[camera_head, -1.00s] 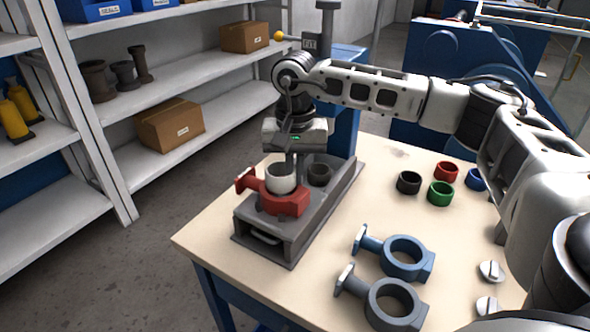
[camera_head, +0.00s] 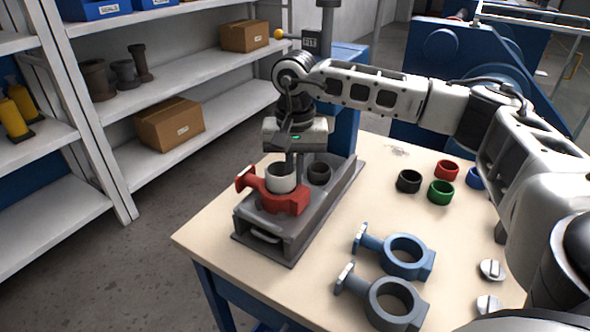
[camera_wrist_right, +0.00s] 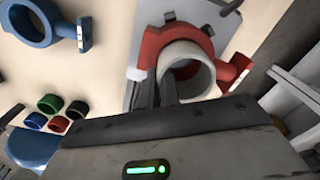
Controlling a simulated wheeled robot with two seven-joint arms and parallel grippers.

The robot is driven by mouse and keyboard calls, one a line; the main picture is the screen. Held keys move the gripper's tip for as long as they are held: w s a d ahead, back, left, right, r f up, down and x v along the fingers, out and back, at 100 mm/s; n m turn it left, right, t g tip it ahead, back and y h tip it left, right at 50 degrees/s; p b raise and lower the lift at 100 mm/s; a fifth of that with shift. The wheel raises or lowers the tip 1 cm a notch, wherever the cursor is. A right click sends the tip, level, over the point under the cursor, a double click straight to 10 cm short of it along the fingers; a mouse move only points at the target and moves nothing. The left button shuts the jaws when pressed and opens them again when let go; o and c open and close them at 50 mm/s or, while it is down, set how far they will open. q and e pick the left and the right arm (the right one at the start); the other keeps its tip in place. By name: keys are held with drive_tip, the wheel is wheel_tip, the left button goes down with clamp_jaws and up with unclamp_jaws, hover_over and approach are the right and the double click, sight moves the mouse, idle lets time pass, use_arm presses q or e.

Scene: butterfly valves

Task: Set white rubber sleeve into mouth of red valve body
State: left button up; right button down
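The red valve body (camera_head: 285,201) lies on a grey fixture near the table's far left edge, its arm pointing left; it also shows in the right wrist view (camera_wrist_right: 152,45). The white sleeve (camera_head: 281,180) stands upright at the red body's mouth, its upper part above the rim. In the right wrist view the sleeve (camera_wrist_right: 206,78) appears over the mouth; how deep it sits is hidden. My right gripper (camera_head: 290,168) points down with its fingers close together, gripping the sleeve's wall; its fingers also show in the wrist view (camera_wrist_right: 158,92). My left gripper is out of view.
The grey fixture (camera_head: 245,229) has a dark ring (camera_head: 319,173) behind the red body. A blue valve body (camera_head: 425,263) and a grey one (camera_head: 375,312) lie at the front right. Black (camera_head: 408,181), green (camera_head: 440,192), red (camera_head: 447,170) and blue sleeves stand farther back. Shelves are at left.

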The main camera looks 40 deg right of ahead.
drive_tip(key=shift+f+b, duration=0.3)
drive_tip(key=shift+f, duration=0.05)
idle(0.6)
drive_tip(key=shift+s+f, duration=0.2)
drive_tip(key=shift+f, duration=0.2)
drive_tip(key=c, duration=1.5)
unclamp_jaws()
drive_tip(key=shift+w+a, duration=0.1)
drive_tip(key=shift+c, duration=0.2)
drive_tip(key=shift+r+p, duration=2.4)
drive_tip(key=shift+r, duration=1.3)
